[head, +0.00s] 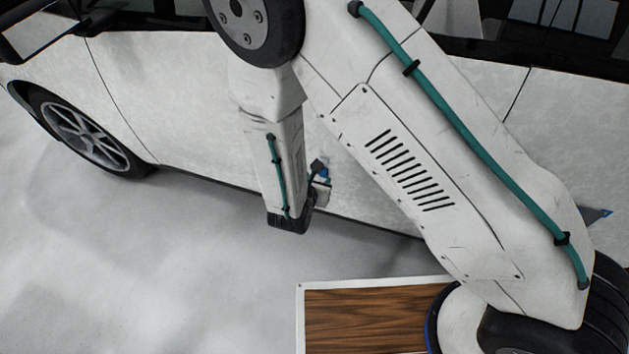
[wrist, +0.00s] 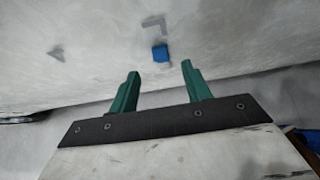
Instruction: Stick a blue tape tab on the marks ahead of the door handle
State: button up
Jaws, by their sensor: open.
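My gripper (wrist: 160,69) is open, with its two green fingers apart and nothing between them in the wrist view. A small blue tape tab (wrist: 160,53) shows against the pale car panel (wrist: 240,50), just beyond the fingertips. A dark corner-shaped mark (wrist: 153,22) is just above the tab, with a small gap between them. A grey triangular mark (wrist: 56,54) lies to the left. In the head view, a blue patch (head: 322,172) shows beside the end of my arm at the car's side (head: 190,110); my fingers cannot be made out there. No door handle is visible.
The car's front wheel (head: 85,135) is at left and its mirror (head: 35,35) at upper left. A wood-topped surface with a white rim (head: 301,315) stands at the bottom. A blue-and-grey piece (head: 598,215) shows at right. The pale floor (head: 150,260) at left is clear.

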aim_at(322, 173)
jog(key=x, duration=0.5)
jog(key=shift+w+d+f, duration=0.15)
jog(key=shift+w+f, duration=0.05)
jog(key=shift+w, duration=0.1)
jog(key=shift+c, duration=0.3)
grip_shut()
jog(key=shift+s+a, duration=0.25)
jog(key=shift+s, duration=0.4)
jog(key=s+a, duration=0.2)
jog(key=s, duration=0.4)
jog(key=shift+s+a, duration=0.15)
jog(key=shift+s, duration=0.1)
dwell(0.8)
